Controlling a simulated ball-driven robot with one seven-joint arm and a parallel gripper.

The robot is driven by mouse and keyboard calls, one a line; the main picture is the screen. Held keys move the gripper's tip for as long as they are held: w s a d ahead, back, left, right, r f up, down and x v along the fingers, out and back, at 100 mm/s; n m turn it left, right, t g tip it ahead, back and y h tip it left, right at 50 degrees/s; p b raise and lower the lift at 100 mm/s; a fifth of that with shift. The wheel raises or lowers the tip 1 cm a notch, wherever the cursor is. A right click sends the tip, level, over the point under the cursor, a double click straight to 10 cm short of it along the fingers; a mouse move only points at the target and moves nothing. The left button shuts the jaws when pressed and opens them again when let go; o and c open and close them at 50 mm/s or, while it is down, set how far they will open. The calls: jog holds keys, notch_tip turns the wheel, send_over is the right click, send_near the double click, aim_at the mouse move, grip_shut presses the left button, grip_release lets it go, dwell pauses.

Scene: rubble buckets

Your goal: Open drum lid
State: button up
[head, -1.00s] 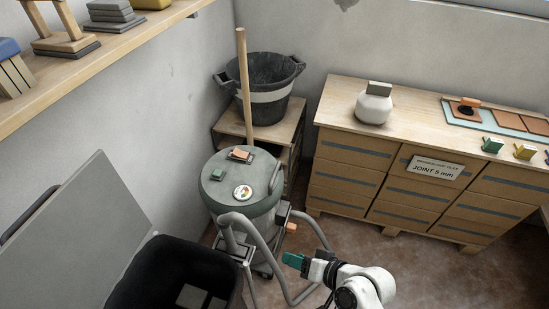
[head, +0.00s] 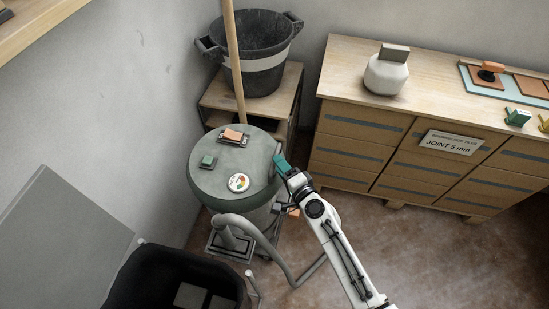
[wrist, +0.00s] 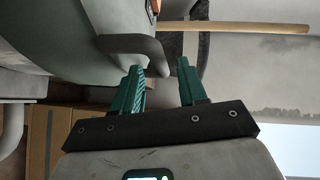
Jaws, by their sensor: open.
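The drum (head: 262,212) stands in the middle of the head view with a round grey-green lid (head: 258,163) closed on it. A curved dark handle (wrist: 140,45) at the lid's edge shows in the wrist view; in the head view my gripper mostly hides it. My gripper (head: 280,160) has teal fingers and is at the lid's right edge. In the wrist view my gripper (wrist: 160,64) is open, and the handle's bent end lies at the gap between the fingertips. I cannot tell whether they touch.
On the lid lie an orange-topped float (head: 235,136), a green block (head: 207,161) and a round gauge (head: 239,183). A wooden pole (head: 233,60) rises behind. A black bucket (head: 262,75) stands on a cabinet. A wooden drawer unit (head: 400,160) is right; an open black bin (head: 165,285) is front left.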

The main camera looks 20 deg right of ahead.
jog(key=shift+w+a+f+b, duration=0.15)
jog(key=shift+w+a+f, duration=0.05)
jog(key=shift+w, duration=0.8)
jog(key=shift+w+a+f+b, duration=0.15)
jog(key=shift+w, duration=0.85)
grip_shut()
